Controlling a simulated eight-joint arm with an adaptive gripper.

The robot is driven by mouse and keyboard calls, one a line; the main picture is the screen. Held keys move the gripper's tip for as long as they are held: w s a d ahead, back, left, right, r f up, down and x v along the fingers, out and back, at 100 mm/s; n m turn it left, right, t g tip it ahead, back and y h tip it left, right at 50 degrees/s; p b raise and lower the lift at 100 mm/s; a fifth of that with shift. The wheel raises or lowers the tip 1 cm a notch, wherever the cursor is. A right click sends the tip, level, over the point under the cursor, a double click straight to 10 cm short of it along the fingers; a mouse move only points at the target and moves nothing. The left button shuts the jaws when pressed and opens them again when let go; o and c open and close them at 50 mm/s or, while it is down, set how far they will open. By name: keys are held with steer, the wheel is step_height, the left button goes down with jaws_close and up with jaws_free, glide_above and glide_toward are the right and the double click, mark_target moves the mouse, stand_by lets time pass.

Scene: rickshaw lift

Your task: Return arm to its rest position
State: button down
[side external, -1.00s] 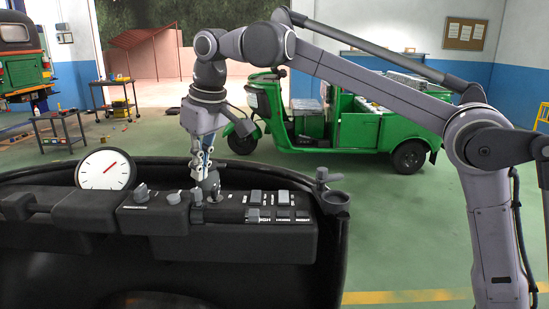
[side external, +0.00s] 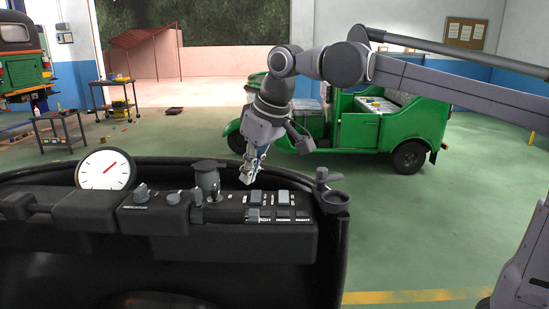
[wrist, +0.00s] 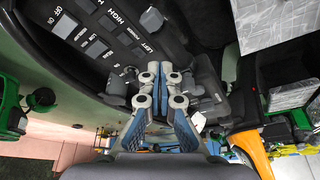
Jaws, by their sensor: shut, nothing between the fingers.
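My gripper (side external: 246,178) hangs just above and behind the black control panel (side external: 285,243), pointing down and slightly left in the side external view. Its fingers are shut and empty. A grey cylindrical knob (side external: 206,175) stands upright on the panel, left of my gripper and apart from it. In the wrist view my gripper (wrist: 160,85) shows its fingertips together, with the labelled switch panel (wrist: 85,22) beyond them. Rocker switches (side external: 283,197) sit to the right below my gripper in the side external view.
A round white gauge (side external: 105,170) stands at the panel's left. A dark cup-like holder (side external: 328,177) sticks up at its right corner. A green rickshaw (side external: 365,133) stands behind on open green floor. A dark tool cart (side external: 58,127) is at the back left.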

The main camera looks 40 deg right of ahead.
steer(key=s+d+f+m+t, duration=0.1)
steer(key=s+d+f, duration=0.4)
steer(key=s+f, duration=0.3)
steer(key=s+d+f+m+t, duration=0.1)
steer(key=s+d+f, duration=0.4)
steer(key=s+f, duration=0.3)
steer(key=shift+f+t+h, duration=0.4)
steer(key=shift+f, duration=0.4)
